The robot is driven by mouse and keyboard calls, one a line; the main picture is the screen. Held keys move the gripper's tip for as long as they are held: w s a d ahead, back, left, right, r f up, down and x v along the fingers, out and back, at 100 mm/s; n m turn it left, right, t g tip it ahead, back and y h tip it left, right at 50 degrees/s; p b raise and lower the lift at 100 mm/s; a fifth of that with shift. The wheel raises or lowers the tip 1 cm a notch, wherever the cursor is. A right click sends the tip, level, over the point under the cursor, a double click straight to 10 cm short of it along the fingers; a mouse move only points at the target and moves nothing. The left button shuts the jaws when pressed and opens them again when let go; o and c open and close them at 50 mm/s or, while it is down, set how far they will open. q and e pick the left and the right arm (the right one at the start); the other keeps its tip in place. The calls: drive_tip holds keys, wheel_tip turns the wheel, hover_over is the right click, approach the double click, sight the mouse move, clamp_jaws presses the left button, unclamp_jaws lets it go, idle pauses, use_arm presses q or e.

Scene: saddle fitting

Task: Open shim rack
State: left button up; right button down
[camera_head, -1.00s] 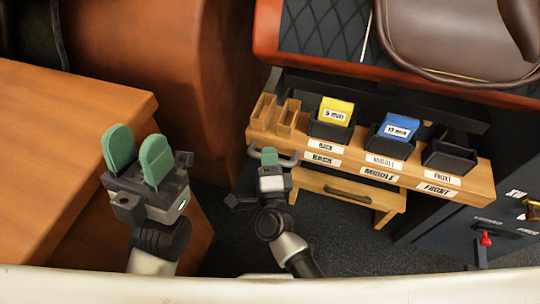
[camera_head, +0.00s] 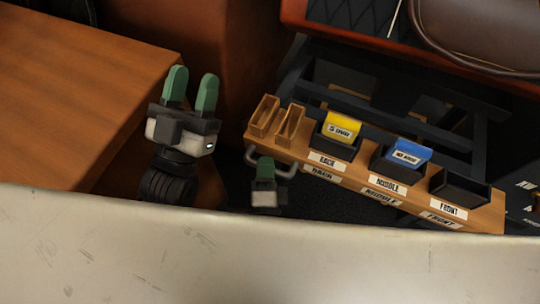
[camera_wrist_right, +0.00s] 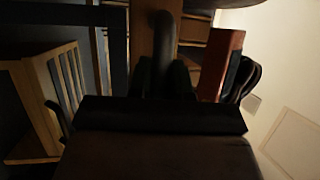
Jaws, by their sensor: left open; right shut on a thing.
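The shim rack (camera_head: 340,174) is a light wooden board on the right side of the head view, with labels BACK, MIDDLE and FRONT. A grey bar handle (camera_head: 285,170) sits on its near left edge. My right gripper (camera_head: 265,167) is shut on this handle. In the right wrist view a dark upright bar (camera_wrist_right: 164,45) runs between the dark fingers (camera_wrist_right: 163,80). My left gripper (camera_head: 191,90) is open and empty, left of the rack, beside the wooden table.
The rack carries a bin with a yellow shim (camera_head: 342,127), a bin with a blue shim (camera_head: 409,151), an empty black bin (camera_head: 460,188) and wooden slots (camera_head: 276,118). Dark rails (camera_head: 350,97) show behind it. A wooden table (camera_head: 80,100) stands left. A pale surface (camera_head: 250,255) crosses the front.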

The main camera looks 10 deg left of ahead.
drive_tip(key=shift+f, duration=0.1)
drive_tip(key=c, duration=1.1)
unclamp_jaws()
drive_tip(key=shift+o, duration=0.2)
drive_tip(key=shift+s, duration=0.25)
use_arm(q)
drive_tip(key=w+f+g, duration=0.1)
drive_tip(key=w+f+g+y+p, duration=0.1)
drive_tip(key=f+g, duration=0.1)
drive_tip(key=shift+f+g, duration=0.2)
drive_tip(key=shift+g, duration=0.1)
use_arm(e)
drive_tip(key=a+v, duration=0.1)
drive_tip(key=v, duration=0.9)
drive_tip(key=shift+s+d, duration=0.2)
drive_tip(key=shift+d, duration=0.3)
